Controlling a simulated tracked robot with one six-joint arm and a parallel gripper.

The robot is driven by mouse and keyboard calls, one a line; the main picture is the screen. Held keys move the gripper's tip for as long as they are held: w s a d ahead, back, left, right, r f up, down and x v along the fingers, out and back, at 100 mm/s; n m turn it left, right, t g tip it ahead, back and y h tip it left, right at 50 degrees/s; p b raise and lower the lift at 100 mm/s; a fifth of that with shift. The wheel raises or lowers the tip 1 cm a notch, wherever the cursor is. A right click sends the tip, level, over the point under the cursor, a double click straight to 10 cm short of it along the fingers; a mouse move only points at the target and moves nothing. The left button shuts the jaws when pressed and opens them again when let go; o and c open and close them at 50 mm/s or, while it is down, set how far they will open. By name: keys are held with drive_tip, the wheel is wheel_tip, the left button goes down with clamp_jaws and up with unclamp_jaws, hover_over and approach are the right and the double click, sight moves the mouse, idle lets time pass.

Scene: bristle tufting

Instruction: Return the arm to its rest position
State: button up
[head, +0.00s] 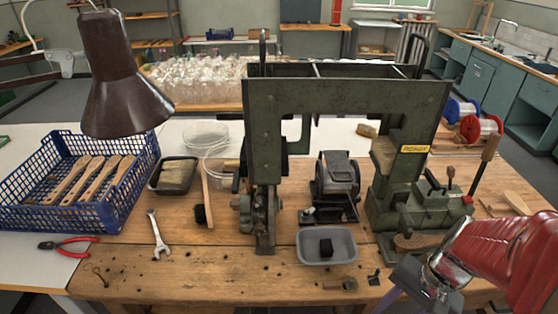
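My arm (500,255), in a red covering with a silver joint, reaches in from the lower right corner over the bench's front right. My gripper (408,285) is at its end, a dark grey body low in the picture. Its fingertips are not clearly visible, so I cannot tell whether it is open or shut or whether it holds anything. It appears in front of the green machine's base and right of the grey tray.
A green tufting machine (345,95) stands mid-bench. A grey tray (343,258) holds a black block. A blue crate (105,215) of wooden brush handles, a brown lamp (118,80), red pliers (68,243) and a wrench (158,236) are left. The wooden bench's front left (220,285) is mostly clear.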

drive_tip(key=w+a+r+n+t+h, duration=0.1)
drive_tip(key=a+r+n, duration=0.3)
drive_tip(key=r, duration=0.4)
drive_tip(key=w+a+r+n+t+h, duration=0.2)
drive_tip(key=a+r+n+t, duration=0.2)
drive_tip(key=r, duration=0.4)
drive_tip(key=a+n, duration=0.1)
drive_tip(key=a, duration=0.1)
drive_tip(key=shift+w+a, duration=0.35)
drive_tip(key=shift+c, duration=0.6)
